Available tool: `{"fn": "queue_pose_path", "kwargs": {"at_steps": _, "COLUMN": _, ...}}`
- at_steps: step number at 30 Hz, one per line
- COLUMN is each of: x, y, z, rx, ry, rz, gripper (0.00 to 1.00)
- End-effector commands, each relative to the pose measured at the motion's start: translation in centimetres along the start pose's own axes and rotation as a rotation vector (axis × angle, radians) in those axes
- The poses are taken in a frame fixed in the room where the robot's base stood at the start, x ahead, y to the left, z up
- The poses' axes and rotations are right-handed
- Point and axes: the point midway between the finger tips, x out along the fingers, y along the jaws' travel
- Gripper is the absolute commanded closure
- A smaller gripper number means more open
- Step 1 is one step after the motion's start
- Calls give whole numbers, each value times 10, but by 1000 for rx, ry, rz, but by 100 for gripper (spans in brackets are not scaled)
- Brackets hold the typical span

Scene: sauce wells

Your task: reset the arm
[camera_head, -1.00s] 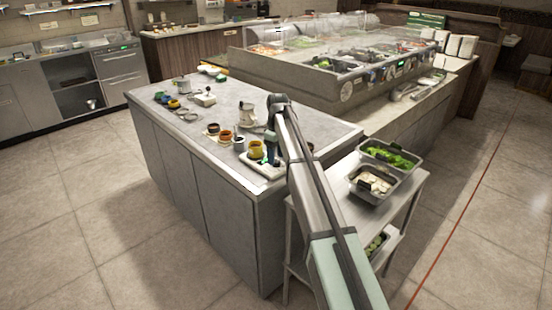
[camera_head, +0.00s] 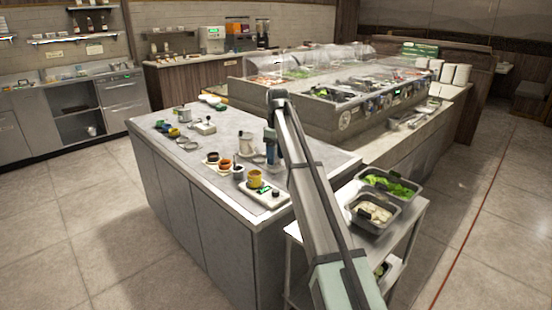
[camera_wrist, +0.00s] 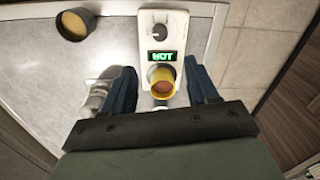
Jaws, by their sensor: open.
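My gripper (camera_head: 271,152) is raised above the grey counter (camera_head: 222,178). In the wrist view its two blue fingers (camera_wrist: 160,88) are spread apart with nothing held between them. Beyond and below the fingertips, a yellow cup with orange-brown contents (camera_wrist: 162,74) sits at the end of a white device (camera_wrist: 165,28) with a dark knob and a green display reading HOT. In the head view the yellow cup (camera_head: 255,177) and the white device (camera_head: 268,193) are near the counter's front right corner.
Several small sauce cups (camera_head: 224,165) and a pale canister (camera_head: 246,144) stand near my gripper. Another cup (camera_wrist: 74,25) shows upper left in the wrist view. A side cart (camera_head: 330,240) holds trays of greens (camera_head: 392,184) and pale food (camera_head: 374,218). A glass-covered food bar stands behind.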

Motion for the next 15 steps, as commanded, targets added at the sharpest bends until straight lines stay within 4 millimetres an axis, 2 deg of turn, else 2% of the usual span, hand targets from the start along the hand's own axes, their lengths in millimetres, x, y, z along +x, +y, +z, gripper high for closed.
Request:
{"fn": "queue_pose_path", "kwargs": {"at_steps": 8, "x": 6, "y": -6, "z": -4, "rx": 2, "ry": -5, "rz": 1, "gripper": 41}}
{"fn": "queue_pose_path", "kwargs": {"at_steps": 11, "x": 22, "y": -23, "z": -18, "rx": 11, "ry": -23, "rz": 3, "gripper": 41}}
{"fn": "queue_pose_path", "kwargs": {"at_steps": 15, "x": 62, "y": -68, "z": -48, "rx": 41, "ry": -68, "rz": 16, "gripper": 41}}
